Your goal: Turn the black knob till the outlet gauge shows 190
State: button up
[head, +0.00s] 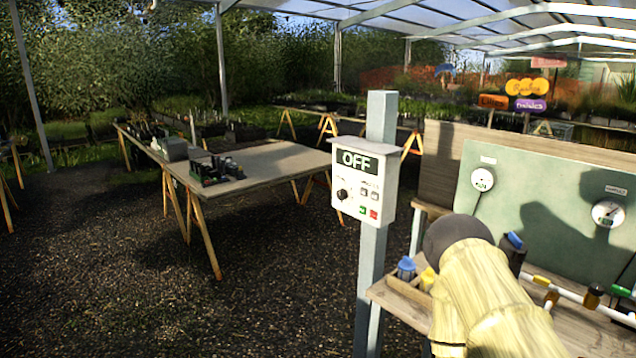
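A round black knob (342,194) sits on the front of a white control box, below a display reading OFF. I cannot tell if it is the task's knob. Two white dial gauges, a left one (482,180) and a right one (608,214), are on a green panel (545,185). Their labels and readings are too small to read, so I cannot tell which is the outlet gauge. My arm, in a pale yellow cover with a dark rounded joint, stands in front of the bench and hides part of it. My gripper does not show.
The white control box (378,205) is on a grey post (370,270). The wooden bench (392,302) holds a blue-capped item (406,268), a black blue-topped part (513,252) and white pipework (570,292). A trestle table (270,160) stands behind left. Gravel floor is clear at left.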

aim_at(598, 289)
jog(key=z, duration=2.4)
